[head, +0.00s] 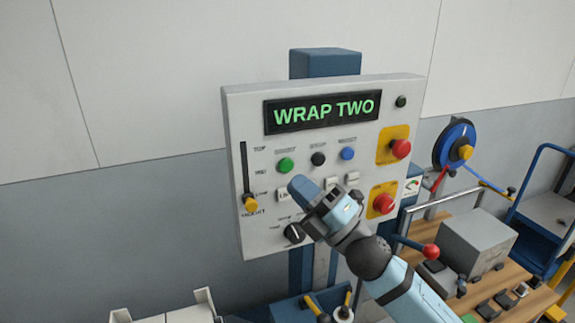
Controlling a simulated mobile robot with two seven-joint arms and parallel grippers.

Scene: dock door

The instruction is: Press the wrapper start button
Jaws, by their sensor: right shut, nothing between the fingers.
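The wrapper control panel (236,110) is a light grey box with a display (322,109) reading "WRAP TWO" in green letters. Below the display are a green button (286,165), a black button (318,159) and a blue button (347,153) in a row; their labels are too small to read. My right gripper (301,187) is shut and empty, in front of the panel just below the green and black buttons. It hides part of the lower panel. I cannot tell whether it touches the panel. My left gripper is not in view.
Two red mushroom buttons (400,148) (383,203) on yellow plates are at the panel's right. A slider with a yellow knob (250,202) is at its left, a black dial (294,233) below. A wooden bench (487,287) with a grey box (466,246) stands right.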

